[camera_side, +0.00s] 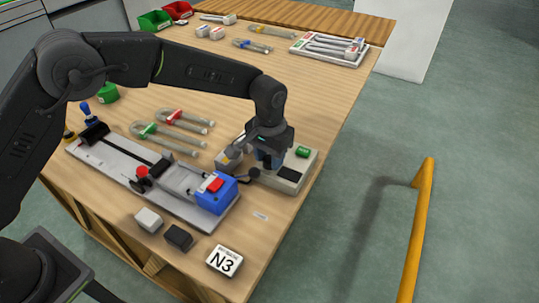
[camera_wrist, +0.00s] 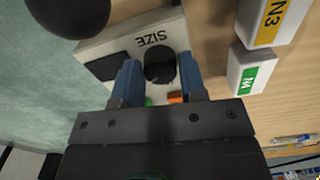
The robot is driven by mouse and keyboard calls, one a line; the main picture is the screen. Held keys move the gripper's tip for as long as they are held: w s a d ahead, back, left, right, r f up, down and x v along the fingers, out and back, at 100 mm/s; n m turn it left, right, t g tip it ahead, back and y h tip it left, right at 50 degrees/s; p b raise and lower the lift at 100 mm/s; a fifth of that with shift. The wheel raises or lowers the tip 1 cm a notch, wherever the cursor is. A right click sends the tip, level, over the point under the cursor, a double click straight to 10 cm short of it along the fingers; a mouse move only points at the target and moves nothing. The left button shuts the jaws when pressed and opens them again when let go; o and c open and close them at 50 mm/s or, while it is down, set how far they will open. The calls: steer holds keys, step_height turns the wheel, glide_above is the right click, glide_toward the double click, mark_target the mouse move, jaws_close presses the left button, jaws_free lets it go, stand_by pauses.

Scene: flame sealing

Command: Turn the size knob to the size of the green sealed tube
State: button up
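The size knob (camera_wrist: 160,66) is a round black knob on a pale control box (camera_side: 296,184), beside the printed word SIZE. In the wrist view it sits between the two blue fingers of my gripper (camera_wrist: 157,70). The fingers are open, with a narrow gap on each side of the knob. In the side view my gripper (camera_side: 268,160) points down over the box and hides the knob. The green-marked tube (camera_side: 172,143) is a clear U-shaped tube lying on the table left of the box. A red-marked tube (camera_side: 190,120) lies behind it.
The box carries a dark, blank-looking display (camera_wrist: 108,66) and a green button (camera_side: 303,152). Blocks labelled N3 (camera_wrist: 266,18) and N4 (camera_wrist: 254,72) stand near the box in the wrist view. A long fixture with a blue block (camera_side: 216,194) lies in front left. An N3 card (camera_side: 224,261) lies near the front edge.

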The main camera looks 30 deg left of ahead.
steer(key=c, duration=0.5)
steer(key=shift+n, duration=0.3)
steer(key=n, duration=1.1)
steer(key=shift+r, duration=0.1)
steer(key=shift+n, duration=0.3)
steer(key=o, duration=0.9)
steer(key=shift+o, duration=0.2)
